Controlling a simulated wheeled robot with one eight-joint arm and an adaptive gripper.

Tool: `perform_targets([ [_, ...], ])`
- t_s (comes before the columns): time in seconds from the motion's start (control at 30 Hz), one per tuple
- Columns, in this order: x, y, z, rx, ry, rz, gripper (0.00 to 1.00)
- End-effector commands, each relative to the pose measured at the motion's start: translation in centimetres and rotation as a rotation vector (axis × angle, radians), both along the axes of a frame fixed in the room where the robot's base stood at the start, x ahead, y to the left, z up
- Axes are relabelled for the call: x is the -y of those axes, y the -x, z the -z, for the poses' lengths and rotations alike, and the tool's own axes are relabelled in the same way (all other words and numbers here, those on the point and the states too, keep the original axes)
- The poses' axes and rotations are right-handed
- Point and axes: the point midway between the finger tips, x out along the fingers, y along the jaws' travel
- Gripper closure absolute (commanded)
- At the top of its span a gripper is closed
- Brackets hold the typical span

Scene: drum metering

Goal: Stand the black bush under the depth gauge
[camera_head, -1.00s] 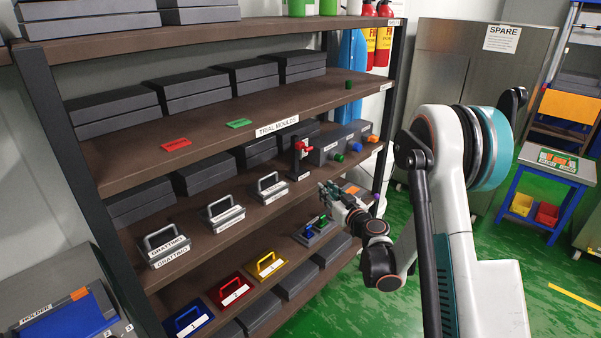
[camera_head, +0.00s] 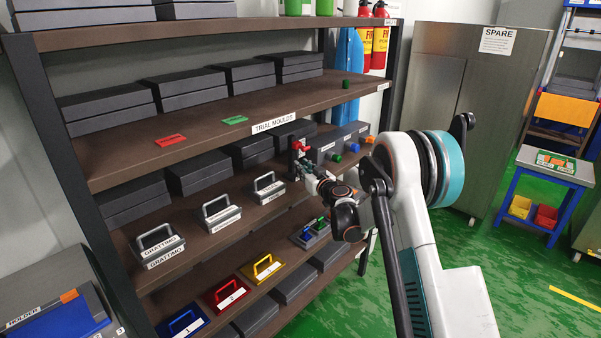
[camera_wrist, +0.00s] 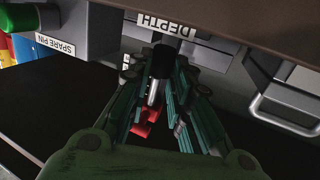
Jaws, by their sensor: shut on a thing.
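The depth gauge (camera_head: 296,158) stands on the middle shelf, dark with a red top part. In the wrist view its DEPTH label (camera_wrist: 168,24) appears upside down, with a silver rod (camera_wrist: 152,92) and the red part (camera_wrist: 147,126) below in the picture. My gripper (camera_head: 309,172) is directly in front of the gauge; it fills the middle of the wrist view (camera_wrist: 166,68). Its fingers are closed around the black bush (camera_wrist: 163,60), seen as a dark cylinder in line with the rod. Whether the bush touches the gauge base is unclear. The bush is hidden in the head view.
A grey SPARE PIN block (camera_wrist: 62,46) stands beside the gauge. Handled metal moulds (camera_head: 221,213) sit on the same shelf to the left. The shelf board above (camera_head: 220,130) limits headroom. A holder with blue and green parts (camera_head: 312,234) is on the shelf below.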

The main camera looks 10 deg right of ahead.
Motion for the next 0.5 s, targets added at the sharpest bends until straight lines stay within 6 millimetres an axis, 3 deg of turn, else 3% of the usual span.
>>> perform_targets([
  [0.13, -0.8, -2.4, 0.3, 0.0, 0.0, -0.003, 1.0],
  [0.23, -0.7, -2.2, 1.7, 0.0, 0.0, -0.001, 1.0],
  [0.5, -0.7, -2.1, 1.6, 0.0, 0.001, -0.001, 1.0],
])
